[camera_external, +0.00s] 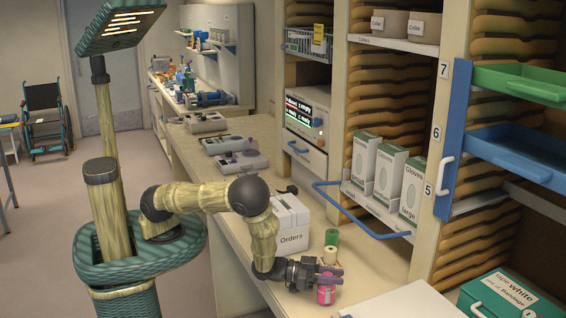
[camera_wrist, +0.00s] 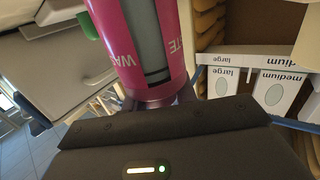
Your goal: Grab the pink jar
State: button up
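The pink jar (camera_external: 326,294) is upright at the front of the counter in the external view. In the wrist view the pink jar (camera_wrist: 150,45) fills the upper middle, with a grey panel and partly visible lettering on its side. My gripper (camera_external: 329,276) is at the jar's upper part, with a dark finger across it. In the wrist view the dark fingers show close against both sides of the jar, and the gripper looks shut on it. The finger pads are hidden. I cannot tell whether the jar's base touches the counter.
A cream roll (camera_external: 330,256) and a green cylinder (camera_external: 332,237) stand just behind the jar. The white Orders box (camera_external: 291,226) is behind my forearm. A blue rail (camera_external: 365,222) juts out under the glove boxes (camera_external: 389,172). A white surface (camera_external: 405,303) lies to the right.

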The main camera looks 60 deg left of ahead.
jog(key=shift+r, duration=0.15)
grip_shut()
notch_tip(320, 180, up, 10)
jog(key=b, duration=0.1)
jog(key=shift+b, duration=0.4)
